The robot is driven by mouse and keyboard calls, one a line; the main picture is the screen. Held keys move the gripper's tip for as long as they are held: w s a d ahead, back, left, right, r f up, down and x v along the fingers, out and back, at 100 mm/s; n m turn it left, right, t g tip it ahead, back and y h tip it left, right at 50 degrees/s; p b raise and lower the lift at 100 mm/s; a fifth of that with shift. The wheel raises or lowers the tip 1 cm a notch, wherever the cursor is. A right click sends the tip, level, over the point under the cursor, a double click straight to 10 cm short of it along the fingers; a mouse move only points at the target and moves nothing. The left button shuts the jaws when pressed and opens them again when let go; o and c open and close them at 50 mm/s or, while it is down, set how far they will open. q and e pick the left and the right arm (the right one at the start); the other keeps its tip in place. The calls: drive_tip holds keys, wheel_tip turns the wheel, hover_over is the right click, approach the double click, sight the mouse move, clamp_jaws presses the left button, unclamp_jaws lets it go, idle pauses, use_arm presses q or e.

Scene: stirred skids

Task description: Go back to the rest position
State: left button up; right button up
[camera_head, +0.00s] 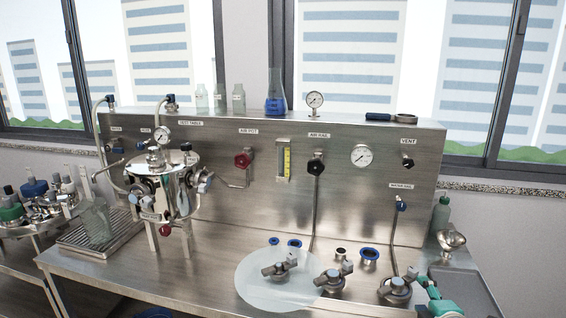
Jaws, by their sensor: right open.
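My left gripper is not in view.
A polished steel vessel (165,190) with a gauge stands on the bench at left. Several clamp fittings and blue rings lie around a translucent disc (255,285). A grey tray (470,285) and a green bottle (441,212) are at right.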

drive_tip(key=s+a+f+m+g+y, duration=0.1)
drive_tip(key=s+a+f+g, duration=0.25)
drive_tip(key=f, duration=0.55)
drive_tip(key=s+a+f+m+g+y, duration=0.15)
drive_tip(key=s+a+f, duration=0.3)
drive_tip(key=f, duration=0.45)
drive_tip(key=s+a+f+m+g+y, duration=0.1)
drive_tip(key=s+a+f+m+g, duration=0.15)
drive_tip(key=a+f, duration=0.4)
drive_tip(key=s+a+f+m+g+y, duration=0.1)
drive_tip(key=s+a+f+m+g, duration=0.1)
drive_tip(key=s+f+m, duration=0.3)
drive_tip(key=s+a+f+m+g, duration=0.3)
drive_tip(key=s+m, duration=0.6)
drive_tip(key=s, duration=0.4)
drive_tip(key=shift+f+m+g+y, duration=0.35)
drive_tip(key=shift+f+g, duration=0.2)
drive_tip(key=shift+f, duration=0.3)
